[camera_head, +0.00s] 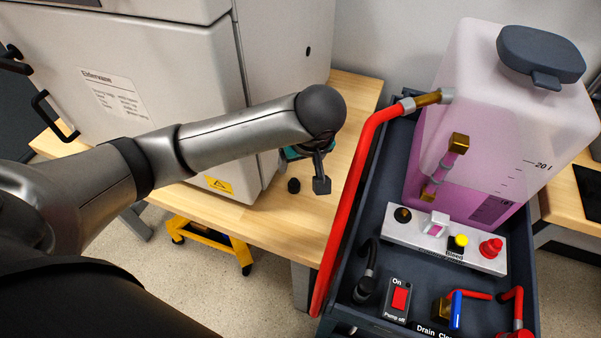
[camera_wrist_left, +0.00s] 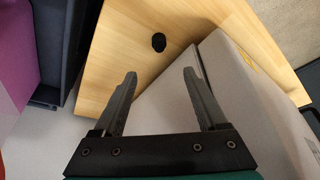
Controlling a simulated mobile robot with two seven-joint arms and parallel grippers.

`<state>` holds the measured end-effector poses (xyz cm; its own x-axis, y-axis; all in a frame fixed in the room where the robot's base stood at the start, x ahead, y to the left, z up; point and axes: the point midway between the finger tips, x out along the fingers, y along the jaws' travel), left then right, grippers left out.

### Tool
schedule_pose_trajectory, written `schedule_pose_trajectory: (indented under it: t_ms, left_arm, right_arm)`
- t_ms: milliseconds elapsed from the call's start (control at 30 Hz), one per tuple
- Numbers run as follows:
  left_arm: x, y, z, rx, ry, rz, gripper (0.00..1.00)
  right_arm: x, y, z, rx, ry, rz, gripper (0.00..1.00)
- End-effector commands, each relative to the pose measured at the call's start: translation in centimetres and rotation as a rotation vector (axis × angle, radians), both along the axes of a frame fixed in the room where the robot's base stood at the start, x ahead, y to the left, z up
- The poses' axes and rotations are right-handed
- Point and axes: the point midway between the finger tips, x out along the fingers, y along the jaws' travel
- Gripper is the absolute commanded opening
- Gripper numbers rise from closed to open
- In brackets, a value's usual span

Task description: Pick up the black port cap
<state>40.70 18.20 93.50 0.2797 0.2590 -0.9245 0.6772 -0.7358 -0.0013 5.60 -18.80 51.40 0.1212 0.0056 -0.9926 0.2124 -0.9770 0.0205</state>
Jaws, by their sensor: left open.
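The black port cap (camera_head: 293,185) is a small dark round piece standing on the wooden bench top, beside the corner of the grey cabinet. It also shows in the left wrist view (camera_wrist_left: 158,42), beyond the fingertips and roughly in line with the gap between them. My left gripper (camera_head: 317,178) is above the bench, close to the cap in the head view, and partly hidden by my own wrist. In the left wrist view my left gripper (camera_wrist_left: 160,74) has its two fingers spread apart with nothing between them. My right gripper is not in view.
The grey cabinet (camera_head: 130,90) stands on the bench (camera_head: 255,222), close to the cap. To the right is a dark cart (camera_head: 385,160) with a red hose (camera_head: 350,190), a pink-filled tank (camera_head: 480,130) and a valve panel (camera_head: 480,257). Bare bench surrounds the cap's free side.

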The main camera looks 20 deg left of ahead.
Motion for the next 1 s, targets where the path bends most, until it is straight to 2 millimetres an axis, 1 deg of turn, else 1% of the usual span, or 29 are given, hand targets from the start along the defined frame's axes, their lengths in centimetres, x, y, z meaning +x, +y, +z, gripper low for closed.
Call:
schedule_pose_trajectory:
  t_ms: [33, 100, 200, 267, 400, 500, 667, 900, 1000]
  left_arm:
    - [0.1, 0.3, -0.9, 0.003, 0.003, 0.002, 0.75]
    - [0.5, 0.7, -2.2, 0.005, 0.003, 0.002, 0.75]
    - [1.1, 1.2, -4.3, 0.004, 0.002, 0.002, 0.75]
    - [1.5, 1.5, -5.5, 0.004, 0.002, 0.002, 0.75]
    - [2.2, 2.1, -7.7, 0.002, 0.001, 0.001, 0.75]
    - [2.5, 2.3, -8.6, 0.001, 0.001, -0.001, 0.75]
    - [2.8, 2.5, -9.4, 0.001, 0.001, -0.001, 0.75]
    - [3.8, 3.1, -12.8, 0.003, 0.001, -0.001, 0.75]
    - [4.1, 3.3, -13.6, 0.002, -0.001, -0.002, 0.75]
  right_arm:
    - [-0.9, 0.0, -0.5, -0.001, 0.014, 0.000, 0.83]
    - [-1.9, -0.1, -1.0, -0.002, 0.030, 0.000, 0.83]
    - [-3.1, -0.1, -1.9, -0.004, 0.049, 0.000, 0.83]
    - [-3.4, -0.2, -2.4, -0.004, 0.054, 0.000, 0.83]
    - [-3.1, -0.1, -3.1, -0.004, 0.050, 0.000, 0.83]
    - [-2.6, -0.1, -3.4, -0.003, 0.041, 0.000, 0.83]
    - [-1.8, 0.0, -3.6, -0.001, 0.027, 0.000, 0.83]
    - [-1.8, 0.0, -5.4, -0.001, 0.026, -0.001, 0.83]
    - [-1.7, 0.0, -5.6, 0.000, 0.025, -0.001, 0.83]
